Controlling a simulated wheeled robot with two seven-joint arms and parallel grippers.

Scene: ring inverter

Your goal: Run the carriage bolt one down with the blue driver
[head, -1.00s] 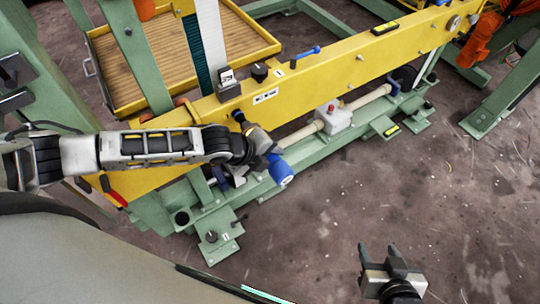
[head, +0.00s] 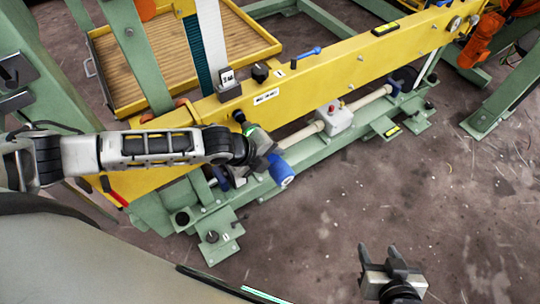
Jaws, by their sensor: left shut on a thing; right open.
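My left gripper (head: 266,147) is shut on the blue driver (head: 280,172), a tool with a thick blue end, above the near green rail. The driver tilts down and right; its working tip is hard to make out. The carriage bolt one appears to be the dark round head (head: 212,237) on the near green foot plate (head: 221,252), beside a small white tag. The driver is up and right of that bolt, apart from it. How far the bolt stands out is too small to tell. My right gripper (head: 378,251) is open and empty above the floor at lower right.
A long yellow beam (head: 330,75) crosses behind the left gripper. A thin blue-handled tool (head: 308,52) and a black knob (head: 260,72) sit on it. A white box (head: 334,117) is on the pipe along the green rail. Floor at right is clear.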

